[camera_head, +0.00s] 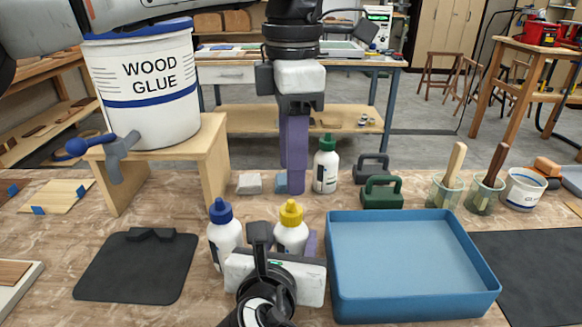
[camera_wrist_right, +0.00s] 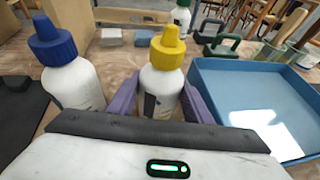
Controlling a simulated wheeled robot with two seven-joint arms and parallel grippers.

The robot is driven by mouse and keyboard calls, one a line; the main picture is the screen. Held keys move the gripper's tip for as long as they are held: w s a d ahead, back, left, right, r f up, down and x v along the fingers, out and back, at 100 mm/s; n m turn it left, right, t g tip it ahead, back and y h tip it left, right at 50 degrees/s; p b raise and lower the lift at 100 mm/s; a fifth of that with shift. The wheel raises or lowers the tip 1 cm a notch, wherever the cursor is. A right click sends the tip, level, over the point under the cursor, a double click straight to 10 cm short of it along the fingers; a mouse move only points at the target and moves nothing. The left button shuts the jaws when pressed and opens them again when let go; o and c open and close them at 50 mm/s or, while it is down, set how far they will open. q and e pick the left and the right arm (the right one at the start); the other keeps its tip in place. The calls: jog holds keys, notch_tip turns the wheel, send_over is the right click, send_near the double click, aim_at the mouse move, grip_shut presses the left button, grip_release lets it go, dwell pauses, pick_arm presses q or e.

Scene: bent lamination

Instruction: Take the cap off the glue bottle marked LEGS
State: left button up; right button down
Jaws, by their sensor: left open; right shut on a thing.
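A white glue bottle with a yellow cap (camera_head: 291,213) stands upright between the purple fingers of my right gripper (camera_head: 287,246), which is shut on its body. It also shows in the right wrist view (camera_wrist_right: 163,82), cap on. A white bottle with a blue cap (camera_head: 223,232) stands just left of it, also in the wrist view (camera_wrist_right: 68,75). A white bottle with a green cap (camera_head: 326,167) stands farther back. My left gripper (camera_head: 291,185) points down, open and empty, left of the green-capped bottle. I cannot read LEGS on any bottle; the labels are turned away or too small.
A blue tray (camera_head: 412,312) lies right of the bottles. A wood glue bucket (camera_head: 145,85) stands on a wooden stand (camera_head: 215,165) at the left. A dark mat (camera_head: 135,270) lies front left.

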aim_at(291, 201)
pick_arm(q)
jog(key=m, duration=0.4)
jog(key=shift+m, duration=0.4)
jog(key=m, duration=0.6)
jog(key=shift+m, duration=0.4)
jog(key=m, duration=0.6)
jog(key=shift+m, duration=0.3)
jog(key=m, duration=0.5)
jog(key=shift+m, duration=0.3)
jog(key=shift+f+m, duration=0.3)
jog(key=shift+f, duration=0.05)
notch_tip(291, 201, down, 7)
jog(key=shift+f, duration=0.15)
